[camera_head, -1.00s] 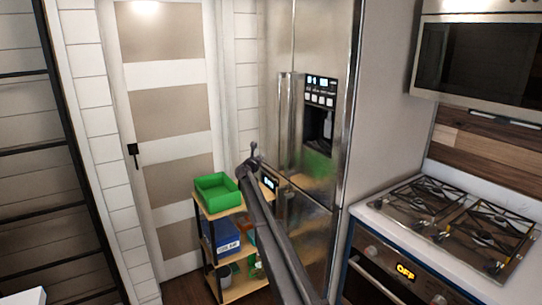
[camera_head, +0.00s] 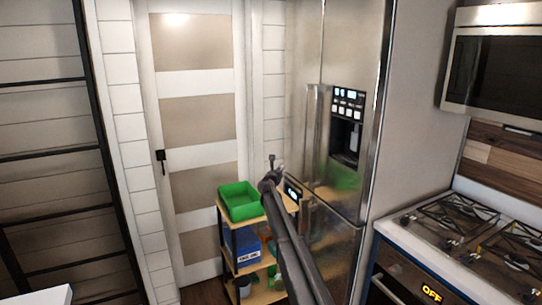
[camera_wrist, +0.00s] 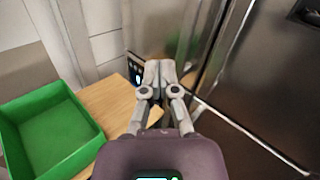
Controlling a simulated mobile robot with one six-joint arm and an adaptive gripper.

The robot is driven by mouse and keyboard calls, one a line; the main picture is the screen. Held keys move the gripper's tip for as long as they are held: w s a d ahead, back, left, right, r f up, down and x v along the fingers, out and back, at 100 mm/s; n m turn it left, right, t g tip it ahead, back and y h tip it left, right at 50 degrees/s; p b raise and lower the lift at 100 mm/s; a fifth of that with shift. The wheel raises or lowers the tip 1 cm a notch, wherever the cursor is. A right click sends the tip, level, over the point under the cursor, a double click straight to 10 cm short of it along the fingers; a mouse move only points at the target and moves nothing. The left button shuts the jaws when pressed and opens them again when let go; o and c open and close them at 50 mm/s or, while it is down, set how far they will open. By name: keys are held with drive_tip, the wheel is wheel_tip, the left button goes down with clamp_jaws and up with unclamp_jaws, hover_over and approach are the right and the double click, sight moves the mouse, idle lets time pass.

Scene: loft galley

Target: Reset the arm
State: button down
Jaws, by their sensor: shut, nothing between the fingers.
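My gripper (camera_wrist: 158,72) is shut and empty in the wrist view, its fingers together above the wooden top of a small shelf unit (camera_wrist: 112,105). In the head view my gripper (camera_head: 271,163) is small and dark, at the end of my arm, which rises from the bottom edge and hides part of the shelf unit and fridge front. A green open tray (camera_head: 240,201) stands on the shelf unit's top, left of my gripper. In the wrist view the green tray (camera_wrist: 50,135) is apart from the fingers and looks empty.
A steel fridge (camera_head: 335,150) stands right of the shelf unit. A stove (camera_head: 470,245) is at the right, with a microwave (camera_head: 492,70) above. Behind are a panelled door (camera_head: 195,130) and, at the left, a black ladder-like frame (camera_head: 100,130). A blue box (camera_head: 243,245) sits on a lower shelf.

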drive_tip(key=s+a+f+n+g+y, duration=0.1)
drive_tip(key=s+f+n+g+y, duration=0.2)
drive_tip(key=s+n, duration=0.6)
drive_tip(key=s+a+f+n+g+y, duration=0.1)
drive_tip(key=s+f+n+y, duration=0.3)
drive_tip(key=s+n, duration=0.55)
drive_tip(key=s+a+f+n+g+y, duration=0.1)
drive_tip(key=s+f+n+g+y, duration=0.1)
drive_tip(key=s+n+y, duration=0.55)
drive_tip(key=s+d+f+n+g+h, duration=0.2)
drive_tip(key=s+d+f+n+g, duration=0.1)
drive_tip(key=s, duration=1)
drive_tip(key=s+d+f+n+g+h, duration=0.3)
drive_tip(key=s+d+f+n+g, duration=0.1)
drive_tip(key=s, duration=0.9)
drive_tip(key=s+d+f+n+g+h, duration=0.3)
drive_tip(key=s+d+n+g, duration=0.1)
drive_tip(key=s, duration=0.9)
drive_tip(key=d+n, duration=0.1)
drive_tip(key=d, duration=0.1)
drive_tip(key=shift+s+d+f, duration=0.2)
drive_tip(key=shift+d+f, duration=0.05)
drive_tip(key=shift+d, duration=0.15)
